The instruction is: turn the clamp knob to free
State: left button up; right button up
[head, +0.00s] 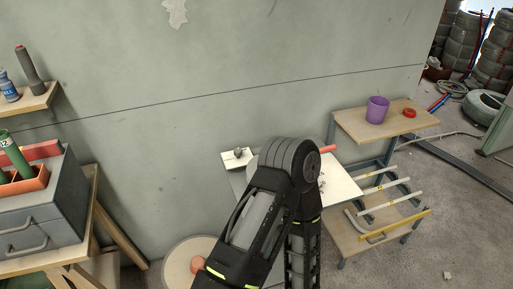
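A small dark grey knob-like piece (239,152) stands on the back left corner of a white panel (338,183), against the wall. I cannot tell for sure that it is the clamp knob. A red bar end (328,149) shows to the right of my arm, over the same panel. One of my black arms rises from the bottom middle, and its rounded joint hides much of the panel. No gripper fingers show, so both grippers are out of sight.
A round tan disc (178,262) with an orange ball-like knob (197,265) sits low, left of my arm. At right, a wooden-topped stand (350,122) holds a purple cup (377,110) and red ring (409,113). A grey drawer box (62,205) is at left.

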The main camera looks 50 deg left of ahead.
aim_at(237, 152)
jog(key=u, duration=1.75)
